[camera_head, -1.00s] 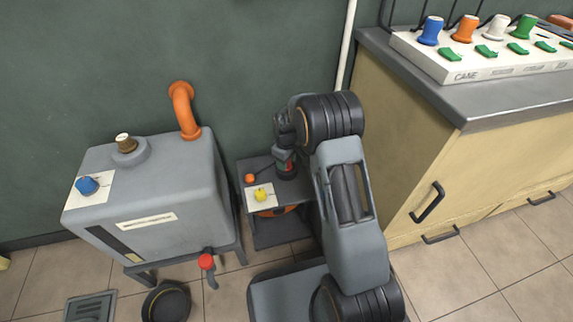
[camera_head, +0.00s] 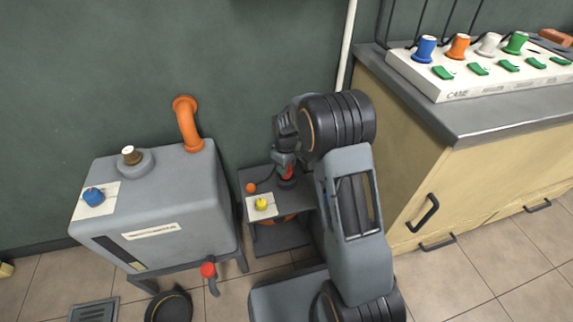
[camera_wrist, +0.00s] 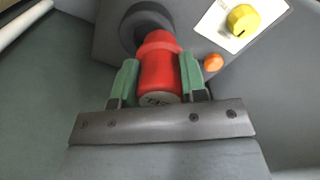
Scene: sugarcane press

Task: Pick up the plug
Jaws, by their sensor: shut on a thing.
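The red plug (camera_wrist: 158,68) is between the two green fingers of my gripper (camera_wrist: 158,82) in the wrist view. The fingers are shut on its sides, and lettering shows on its near end. In the head view the plug (camera_head: 286,173) is a small red shape below my gripper (camera_head: 284,163), partly hidden by it. A dark round ring (camera_wrist: 148,28) lies behind the plug's far end. I cannot tell whether the plug touches the ring or is clear of it.
The small grey stand (camera_head: 262,240) carries a yellow knob (camera_head: 262,203) and an orange button (camera_head: 251,187). A grey tank (camera_head: 165,215) with an orange pipe stands left. A cabinet (camera_head: 425,185) with a switch strip (camera_head: 480,85) stands right.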

